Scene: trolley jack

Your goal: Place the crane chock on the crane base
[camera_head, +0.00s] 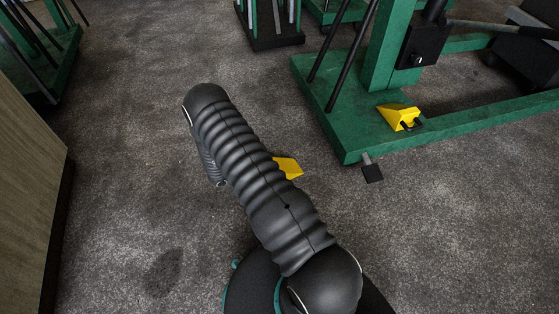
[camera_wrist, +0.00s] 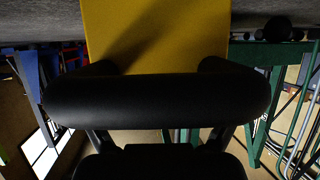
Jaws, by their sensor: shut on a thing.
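A yellow crane chock (camera_head: 289,168) shows beside my black arm in the head view, mostly hidden behind it. In the wrist view the yellow chock (camera_wrist: 155,35) fills the top middle, with a thick black bar across it that looks like its handle. My gripper (camera_wrist: 160,145) is shut on this chock; its grip is partly hidden by the bar, and the arm hides it in the head view. The green crane base (camera_head: 365,137) lies to the right of the held chock, apart from it. A second yellow chock (camera_head: 398,116) with a black handle sits on the base.
Black rods and a green post (camera_head: 383,50) rise from the base. A small black foot (camera_head: 372,173) stands by its near corner. A wooden panel (camera_head: 30,190) bounds the left side. Grey carpet (camera_head: 440,230) is clear in front of the base.

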